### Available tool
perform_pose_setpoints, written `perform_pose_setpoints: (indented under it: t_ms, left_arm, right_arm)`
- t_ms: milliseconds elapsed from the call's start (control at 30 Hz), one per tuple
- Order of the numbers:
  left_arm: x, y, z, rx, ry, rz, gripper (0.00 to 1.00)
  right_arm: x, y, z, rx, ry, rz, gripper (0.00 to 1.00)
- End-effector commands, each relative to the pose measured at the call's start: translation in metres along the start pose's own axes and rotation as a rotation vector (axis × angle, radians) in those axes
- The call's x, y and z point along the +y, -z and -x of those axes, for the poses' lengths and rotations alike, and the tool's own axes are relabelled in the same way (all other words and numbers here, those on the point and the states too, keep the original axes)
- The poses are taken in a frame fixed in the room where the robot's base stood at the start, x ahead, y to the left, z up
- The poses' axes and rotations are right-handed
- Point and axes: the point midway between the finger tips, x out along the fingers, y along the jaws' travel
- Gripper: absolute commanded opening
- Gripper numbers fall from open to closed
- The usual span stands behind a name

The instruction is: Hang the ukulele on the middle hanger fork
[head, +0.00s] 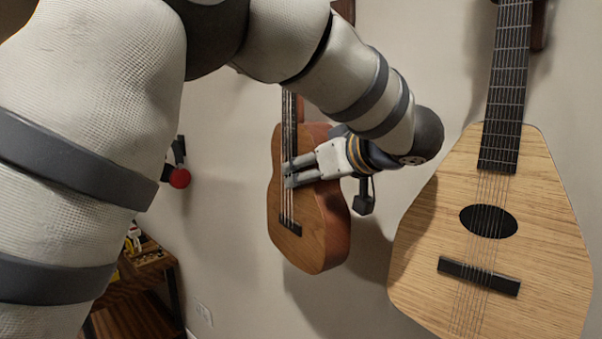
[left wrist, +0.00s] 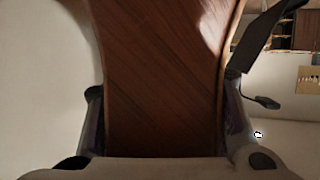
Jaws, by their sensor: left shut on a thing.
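The ukulele (head: 312,238), with a reddish-brown body, hangs upright near the wall in the middle of the head view. My left gripper (head: 291,173) reaches in from the right side of its body and is shut on it. In the left wrist view the brown wood of the ukulele (left wrist: 160,80) fills the middle between the two fingers of my left gripper (left wrist: 162,125). The top of its neck and the middle hanger fork are hidden behind my left arm, so I cannot tell whether they touch. My right gripper is not in view.
A larger pale wooden guitar (head: 530,215) hangs on the wall to the right, close to my left wrist. A red round thing on a black bracket (head: 179,177) is on the wall at left. A wooden shelf (head: 140,290) stands low at left.

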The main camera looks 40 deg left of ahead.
Motion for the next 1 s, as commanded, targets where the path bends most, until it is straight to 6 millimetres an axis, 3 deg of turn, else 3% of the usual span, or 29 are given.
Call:
perform_pose_setpoints:
  t_ms: [467,1000]
  left_arm:
    - [0.029,-0.004,-0.01,0.002,0.001,-0.002,0.0]
    - [0.032,-0.006,-0.012,0.004,0.0,0.001,0.0]
  right_arm:
    - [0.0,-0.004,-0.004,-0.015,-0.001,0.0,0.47]
    - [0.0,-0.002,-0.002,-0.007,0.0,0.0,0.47]
